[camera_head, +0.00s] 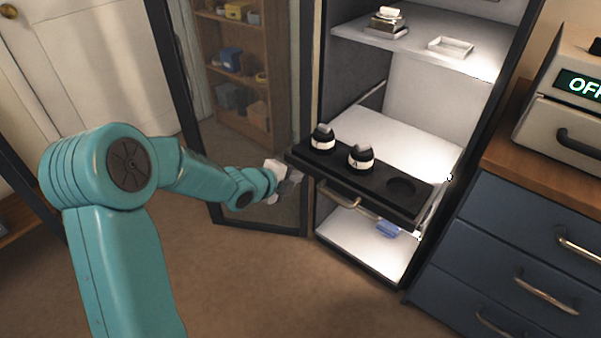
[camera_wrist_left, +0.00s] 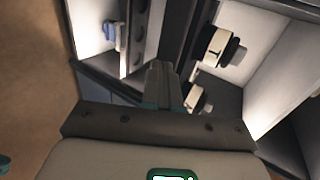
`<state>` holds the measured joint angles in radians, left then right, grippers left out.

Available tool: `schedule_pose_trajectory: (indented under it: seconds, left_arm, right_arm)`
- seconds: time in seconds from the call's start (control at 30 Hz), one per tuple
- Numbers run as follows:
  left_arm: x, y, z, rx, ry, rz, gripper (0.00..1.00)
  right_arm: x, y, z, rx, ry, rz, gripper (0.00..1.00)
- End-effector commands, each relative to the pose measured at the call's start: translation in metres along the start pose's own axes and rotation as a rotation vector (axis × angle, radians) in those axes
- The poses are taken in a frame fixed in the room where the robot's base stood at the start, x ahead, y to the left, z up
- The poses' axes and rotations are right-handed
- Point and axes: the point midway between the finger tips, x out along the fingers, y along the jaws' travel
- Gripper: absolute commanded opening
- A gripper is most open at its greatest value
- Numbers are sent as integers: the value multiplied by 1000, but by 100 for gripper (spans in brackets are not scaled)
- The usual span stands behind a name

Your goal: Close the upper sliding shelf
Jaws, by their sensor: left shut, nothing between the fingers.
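The upper sliding shelf (camera_head: 415,141) is pulled out of the lit cabinet in the head view. A black tray (camera_head: 327,170) with round recesses lies along its front. Two black lens parts with white bands, one (camera_head: 323,139) at the left and one (camera_head: 361,158) in the middle, stand on the tray; the right recess is empty. A handle (camera_head: 348,200) shows below the tray. My left gripper (camera_head: 293,174) is shut and empty beside the tray's left end; I cannot tell whether it touches. In the left wrist view, its fingers (camera_wrist_left: 163,80) point toward the shelf and lens parts.
The cabinet's glass door (camera_head: 262,200) stands open at left. A fixed shelf above holds a small stack (camera_head: 386,22) and a white tray (camera_head: 451,47). A blue object (camera_head: 389,229) lies below. Blue drawers (camera_head: 510,250) stand at right. The floor in front is clear.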

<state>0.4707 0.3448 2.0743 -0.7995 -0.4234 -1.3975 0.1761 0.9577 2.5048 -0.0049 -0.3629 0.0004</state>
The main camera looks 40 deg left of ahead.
Motion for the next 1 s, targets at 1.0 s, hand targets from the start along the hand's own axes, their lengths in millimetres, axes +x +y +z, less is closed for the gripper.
schedule_pose_trajectory:
  seconds: [1.0]
  left_arm:
    - [38,-24,0,1,-1,-4,0]
  right_arm:
    - [0,0,0,0,0,0,0]
